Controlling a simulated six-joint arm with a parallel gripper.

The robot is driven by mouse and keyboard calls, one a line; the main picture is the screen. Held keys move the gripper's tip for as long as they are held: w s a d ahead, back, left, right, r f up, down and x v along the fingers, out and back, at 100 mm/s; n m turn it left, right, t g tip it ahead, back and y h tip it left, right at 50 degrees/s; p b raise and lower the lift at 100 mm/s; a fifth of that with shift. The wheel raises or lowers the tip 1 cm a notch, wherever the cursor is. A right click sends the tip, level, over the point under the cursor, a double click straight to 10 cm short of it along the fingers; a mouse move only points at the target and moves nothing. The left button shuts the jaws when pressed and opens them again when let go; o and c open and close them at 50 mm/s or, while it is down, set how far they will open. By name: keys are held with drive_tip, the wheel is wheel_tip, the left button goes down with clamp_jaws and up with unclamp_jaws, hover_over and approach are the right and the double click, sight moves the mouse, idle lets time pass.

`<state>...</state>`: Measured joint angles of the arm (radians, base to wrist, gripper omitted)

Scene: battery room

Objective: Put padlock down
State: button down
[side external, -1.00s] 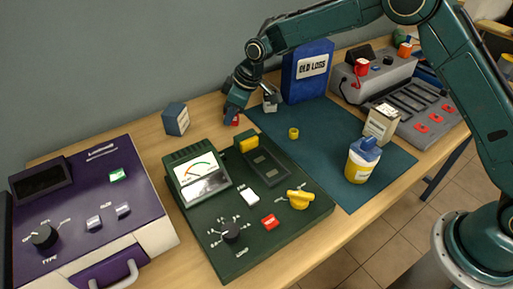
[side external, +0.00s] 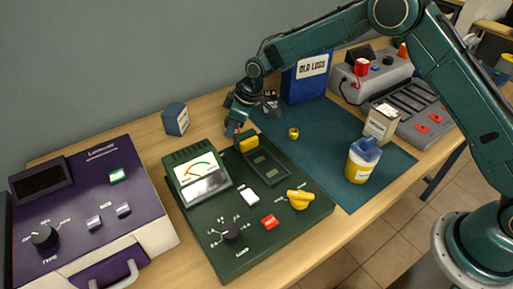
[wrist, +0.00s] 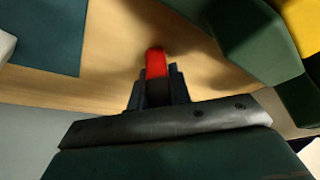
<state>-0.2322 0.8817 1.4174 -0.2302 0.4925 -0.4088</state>
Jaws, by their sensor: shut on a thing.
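My gripper (side external: 233,128) is just behind the dark green tester, above the wooden table, fingers pointing down. In the wrist view my gripper (wrist: 157,88) is shut on a red thing (wrist: 155,62), which I take to be the padlock. Only its red end shows past the fingers; the rest is hidden between them. In the side view the fingers cover nearly all of it. I cannot tell whether it touches the table.
The dark green tester (side external: 275,224) with its yellow block (side external: 249,142) stands close by. A blue-grey box (side external: 176,119) is to the left. The teal mat (side external: 325,140) holds a yellow ring (side external: 293,133) and a blue-capped jar (side external: 362,160). Bare wood (wrist: 110,50) lies below my gripper.

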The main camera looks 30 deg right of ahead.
drive_tip(key=c, duration=1.3)
unclamp_jaws()
drive_tip(key=shift+f, duration=0.1)
drive_tip(key=v, duration=1.2)
drive_tip(key=shift+r, duration=0.2)
